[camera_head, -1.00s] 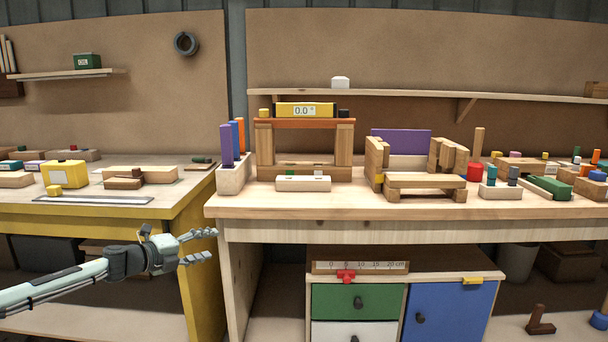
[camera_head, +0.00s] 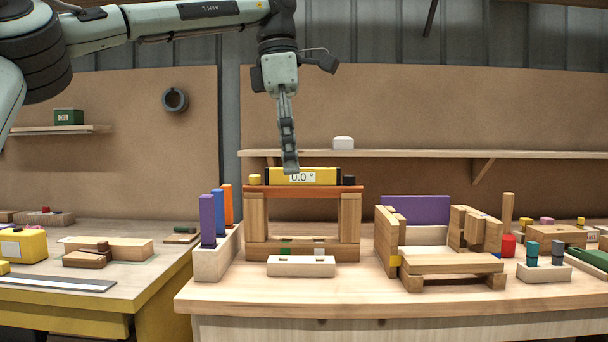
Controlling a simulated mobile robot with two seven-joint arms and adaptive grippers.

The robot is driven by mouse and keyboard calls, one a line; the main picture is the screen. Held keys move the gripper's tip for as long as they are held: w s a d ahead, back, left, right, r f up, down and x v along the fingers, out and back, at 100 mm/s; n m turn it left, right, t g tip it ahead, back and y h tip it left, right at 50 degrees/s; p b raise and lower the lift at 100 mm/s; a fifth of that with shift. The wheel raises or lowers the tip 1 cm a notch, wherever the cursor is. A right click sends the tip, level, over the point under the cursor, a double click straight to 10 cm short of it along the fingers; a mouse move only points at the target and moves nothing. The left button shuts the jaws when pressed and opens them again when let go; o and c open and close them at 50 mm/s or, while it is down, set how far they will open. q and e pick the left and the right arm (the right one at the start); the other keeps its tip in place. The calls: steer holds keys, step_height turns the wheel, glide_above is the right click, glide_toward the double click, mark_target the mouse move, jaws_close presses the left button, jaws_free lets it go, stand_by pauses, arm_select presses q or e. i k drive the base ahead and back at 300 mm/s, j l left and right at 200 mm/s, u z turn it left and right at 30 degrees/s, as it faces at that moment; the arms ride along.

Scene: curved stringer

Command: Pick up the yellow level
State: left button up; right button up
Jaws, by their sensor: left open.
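The yellow level (camera_head: 319,176), with a display reading 0.0°, lies flat on the orange-brown top board (camera_head: 330,189) of a wooden block frame on the right-hand workbench. My left gripper (camera_head: 290,168) comes down from above with its fingers pointing down. Its fingertips overlap the left part of the level in the picture. The fingers are seen edge-on, so one hides the other. The gripper is open, and the level rests on the board. I cannot tell whether the fingertips touch it. My right gripper is not in view.
A small yellow block (camera_head: 255,180) and a black block (camera_head: 348,180) flank the level. A holder with upright purple, blue and orange boards (camera_head: 207,220) stands left of the frame. A wooden chair-like block build (camera_head: 440,264) stands right. A shelf (camera_head: 420,154) runs behind.

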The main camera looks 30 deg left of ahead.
mark_target(274, 176)
steer(key=i+j, duration=1.1)
steer(key=i, duration=0.1)
